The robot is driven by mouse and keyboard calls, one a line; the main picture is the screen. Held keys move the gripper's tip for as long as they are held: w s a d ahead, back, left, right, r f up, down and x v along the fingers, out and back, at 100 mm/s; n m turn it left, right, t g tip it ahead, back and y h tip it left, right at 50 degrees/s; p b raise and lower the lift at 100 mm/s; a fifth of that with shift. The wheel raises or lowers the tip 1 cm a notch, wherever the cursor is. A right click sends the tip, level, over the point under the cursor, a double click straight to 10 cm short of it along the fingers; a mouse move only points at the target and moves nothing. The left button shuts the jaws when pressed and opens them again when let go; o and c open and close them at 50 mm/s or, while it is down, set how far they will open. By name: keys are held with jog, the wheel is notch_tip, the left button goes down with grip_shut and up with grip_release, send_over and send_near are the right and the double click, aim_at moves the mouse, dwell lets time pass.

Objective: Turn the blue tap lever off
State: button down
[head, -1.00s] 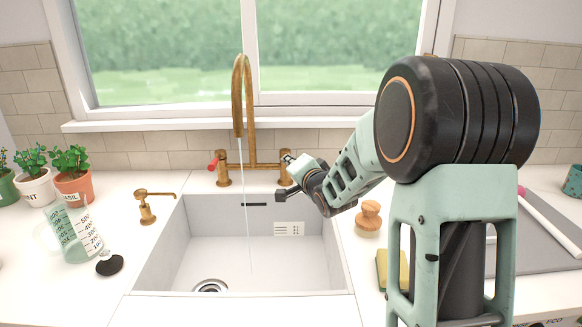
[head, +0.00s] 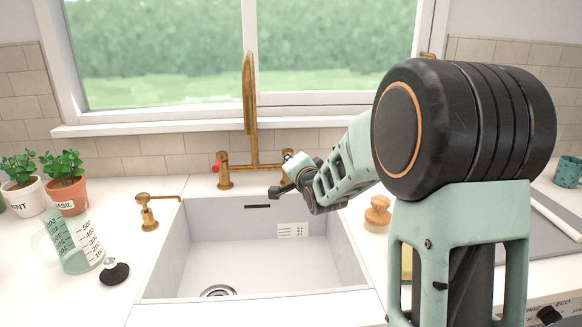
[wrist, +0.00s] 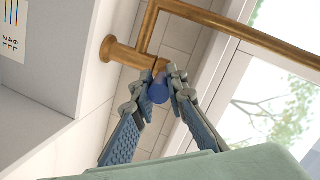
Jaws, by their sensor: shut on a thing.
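The blue tap lever (wrist: 159,90) shows in the wrist view as a short blue cylinder on the end of the brass tap body. My gripper (wrist: 167,80) has its two fingers closed around it, one on each side. In the head view my gripper is at the right tap post, and the blue lever is hidden behind it. The brass tap (head: 250,95) stands behind the sink, with a red lever (head: 217,166) on its left post. No water stream shows below the spout.
The white sink (head: 160,262) is empty. A brass soap pump (head: 148,212), measuring jug (head: 75,243), black sink plug (head: 115,272) and potted herbs (head: 66,185) stand left. A wooden brush (head: 377,213) stands right. The window wall is close behind the tap.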

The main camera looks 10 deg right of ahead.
jog(key=shift+r, duration=0.15)
jog(key=c, duration=1.9)
grip_release()
jog(key=shift+s, duration=0.15)
jog(key=a+v, duration=0.1)
jog(key=v, duration=1)
jog(key=shift+s+d, duration=0.35)
